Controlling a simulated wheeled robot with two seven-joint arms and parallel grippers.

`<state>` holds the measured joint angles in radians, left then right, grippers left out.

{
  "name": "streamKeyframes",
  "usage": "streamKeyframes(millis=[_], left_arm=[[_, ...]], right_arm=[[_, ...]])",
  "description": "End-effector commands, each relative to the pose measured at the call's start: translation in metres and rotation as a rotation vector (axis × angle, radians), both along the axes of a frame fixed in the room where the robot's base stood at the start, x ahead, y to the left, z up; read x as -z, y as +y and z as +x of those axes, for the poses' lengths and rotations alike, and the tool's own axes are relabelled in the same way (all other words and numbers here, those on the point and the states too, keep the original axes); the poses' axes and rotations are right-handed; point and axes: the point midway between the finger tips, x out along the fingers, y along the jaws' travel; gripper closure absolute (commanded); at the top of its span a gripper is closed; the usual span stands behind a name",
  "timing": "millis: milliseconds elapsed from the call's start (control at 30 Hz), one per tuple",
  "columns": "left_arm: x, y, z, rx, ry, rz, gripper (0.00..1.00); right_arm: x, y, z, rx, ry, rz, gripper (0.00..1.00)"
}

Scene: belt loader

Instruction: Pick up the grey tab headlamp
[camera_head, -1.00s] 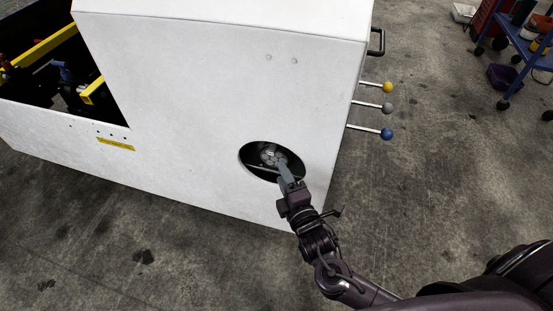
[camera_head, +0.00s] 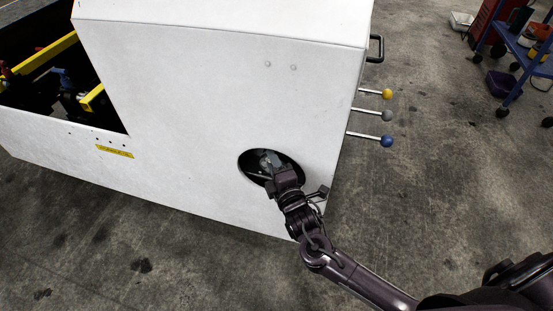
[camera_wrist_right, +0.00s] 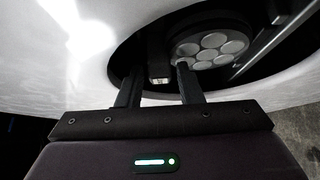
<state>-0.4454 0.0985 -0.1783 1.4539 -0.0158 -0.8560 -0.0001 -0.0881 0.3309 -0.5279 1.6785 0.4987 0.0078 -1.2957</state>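The headlamp (camera_wrist_right: 212,45) is a round unit with several pale lenses, inside the dark oval opening of the white loader panel. A dark tab (camera_wrist_right: 158,50) with a small light end hangs beside it in the right wrist view. My right gripper (camera_wrist_right: 159,72) is open, with one finger on each side of the tab in that view; I cannot tell if either touches it. In the head view, my right gripper (camera_head: 270,158) reaches into the opening and hides most of the headlamp. My left gripper is not in view.
The opening's rim (camera_head: 242,157) closely surrounds my right gripper. The white panel (camera_head: 200,100) spreads around it. Levers with yellow (camera_head: 387,94), grey (camera_head: 387,116) and blue (camera_head: 386,141) knobs stick out at the right. A blue cart (camera_head: 535,60) stands at the far right.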

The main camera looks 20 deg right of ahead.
Motion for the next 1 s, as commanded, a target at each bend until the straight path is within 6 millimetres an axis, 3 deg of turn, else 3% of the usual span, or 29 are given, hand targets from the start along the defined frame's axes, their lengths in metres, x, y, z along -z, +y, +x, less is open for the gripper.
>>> streamKeyframes(millis=[33, 233, 733, 933, 1000], left_arm=[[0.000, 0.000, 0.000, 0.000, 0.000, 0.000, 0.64], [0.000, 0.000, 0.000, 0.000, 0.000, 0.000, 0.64], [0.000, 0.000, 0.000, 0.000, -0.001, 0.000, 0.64], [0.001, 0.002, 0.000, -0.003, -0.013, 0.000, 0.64], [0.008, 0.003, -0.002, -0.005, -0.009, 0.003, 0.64]], right_arm=[[0.000, 0.000, 0.000, 0.000, 0.000, 0.000, 0.74], [0.000, 0.000, 0.000, 0.000, 0.000, 0.000, 1.00], [-0.003, 0.000, 0.000, 0.000, -0.003, 0.000, 1.00], [-0.020, 0.000, 0.000, 0.000, -0.006, 0.000, 1.00], [-0.015, 0.003, -0.011, -0.001, 0.000, 0.001, 1.00]])
